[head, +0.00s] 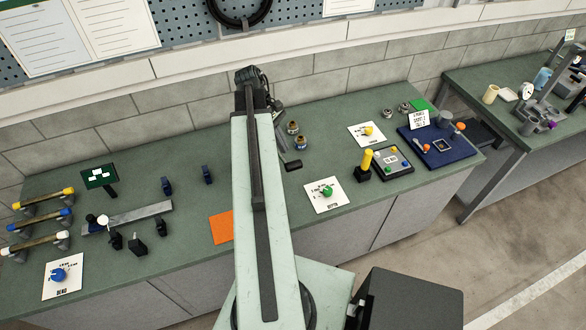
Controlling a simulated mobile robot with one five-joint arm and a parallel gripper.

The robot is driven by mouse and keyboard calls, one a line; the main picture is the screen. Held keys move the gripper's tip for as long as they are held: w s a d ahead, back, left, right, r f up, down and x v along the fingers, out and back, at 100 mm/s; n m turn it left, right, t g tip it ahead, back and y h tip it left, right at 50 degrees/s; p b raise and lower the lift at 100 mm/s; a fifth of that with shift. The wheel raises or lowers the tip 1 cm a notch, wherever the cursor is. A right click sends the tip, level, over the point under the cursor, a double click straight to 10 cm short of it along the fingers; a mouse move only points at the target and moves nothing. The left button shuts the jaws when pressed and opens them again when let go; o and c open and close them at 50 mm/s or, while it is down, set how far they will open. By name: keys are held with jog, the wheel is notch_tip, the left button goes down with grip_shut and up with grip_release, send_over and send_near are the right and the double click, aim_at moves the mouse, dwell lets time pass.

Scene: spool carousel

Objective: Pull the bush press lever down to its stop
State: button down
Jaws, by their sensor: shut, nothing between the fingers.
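A dark lever with a black grip (293,165) sticks out to the right from behind my arm, over the middle of the bench. It looks like the bush press lever, but my arm hides most of what it belongs to, so I cannot tell its full angle. My gripper (252,78) is at the far end of my arm, near the back wall and farther back than the black grip. It looks shut and empty. Its fingertips are small and partly hidden, and I see no contact with the lever.
Two brass-coloured fittings (296,135) stand just right of my arm. A yellow post (367,160) and a white card with a green knob (327,192) are farther right. An orange square (221,228) lies to the left. A second bench (485,80) is at the right.

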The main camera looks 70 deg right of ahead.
aim_at(289, 165)
jog(key=b+x, duration=0.4)
jog(key=x, duration=0.1)
jog(key=shift+w+f, duration=0.1)
jog(key=shift+f, duration=0.05)
jog(key=shift+s+f, duration=0.2)
jog(key=shift+f+b, duration=0.1)
jog(key=shift+b, duration=0.2)
notch_tip(289, 165, down, 5)
jog(key=b, duration=0.4)
jog(key=shift+r, duration=0.4)
